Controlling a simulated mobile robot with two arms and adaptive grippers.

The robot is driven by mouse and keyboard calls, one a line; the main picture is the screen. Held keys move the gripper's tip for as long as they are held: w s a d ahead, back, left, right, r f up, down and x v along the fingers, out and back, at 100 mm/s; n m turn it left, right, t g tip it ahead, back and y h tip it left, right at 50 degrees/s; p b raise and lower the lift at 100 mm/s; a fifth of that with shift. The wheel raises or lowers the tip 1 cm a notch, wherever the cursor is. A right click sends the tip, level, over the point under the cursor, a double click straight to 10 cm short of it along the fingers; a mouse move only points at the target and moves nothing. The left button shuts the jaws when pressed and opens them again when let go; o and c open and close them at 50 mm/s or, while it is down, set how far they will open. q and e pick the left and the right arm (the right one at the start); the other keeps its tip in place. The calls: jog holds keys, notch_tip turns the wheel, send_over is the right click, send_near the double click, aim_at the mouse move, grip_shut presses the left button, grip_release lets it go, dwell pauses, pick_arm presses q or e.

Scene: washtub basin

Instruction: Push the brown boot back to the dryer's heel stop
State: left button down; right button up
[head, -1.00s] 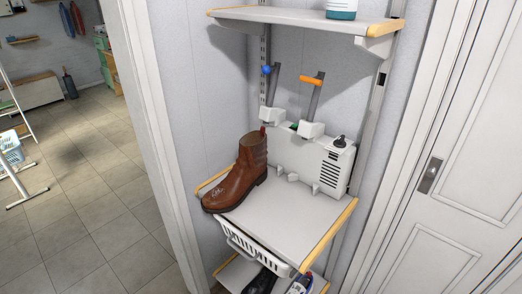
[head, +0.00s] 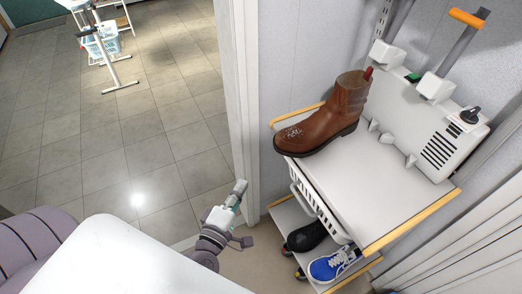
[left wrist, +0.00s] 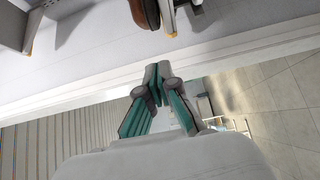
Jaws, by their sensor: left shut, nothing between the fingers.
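The brown boot (head: 330,118) stands upright on the white shelf (head: 370,190), its toe pointing to the lower left and its heel toward the dryer. The white boot dryer (head: 425,125) sits at the back of the shelf, with small stop-like knobs (head: 386,138) along its front, close to the boot's heel. My left gripper (head: 240,190) is shut and empty, below and left of the shelf, apart from the boot. In the left wrist view its fingers (left wrist: 158,82) meet, and part of the boot (left wrist: 144,14) shows at the top edge. My right gripper is not in view.
A white wire basket (head: 318,212) hangs under the shelf. A black shoe (head: 306,237) and a blue shoe (head: 334,264) stand on the lower shelf. A white door frame post (head: 240,90) rises left of the shelf. Tiled floor (head: 130,150) lies open beyond it.

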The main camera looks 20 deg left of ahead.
aim_at(282, 153)
pick_arm(q)
jog(key=w+d+p, duration=0.2)
jog(key=w+p, duration=0.1)
jog(key=w, duration=0.9)
jog(key=shift+w+d, duration=0.15)
jog(key=shift+w, duration=0.15)
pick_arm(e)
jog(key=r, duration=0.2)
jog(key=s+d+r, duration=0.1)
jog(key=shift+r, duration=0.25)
pick_arm(q)
jog(key=shift+r, duration=0.15)
jog(key=shift+w+d, duration=0.25)
jog(key=shift+w, duration=0.05)
jog(key=w+d, duration=0.2)
jog(key=shift+w+d, duration=0.3)
jog(key=shift+w, duration=0.1)
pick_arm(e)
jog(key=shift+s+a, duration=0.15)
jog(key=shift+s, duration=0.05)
pick_arm(q)
jog(key=shift+s+a, duration=0.1)
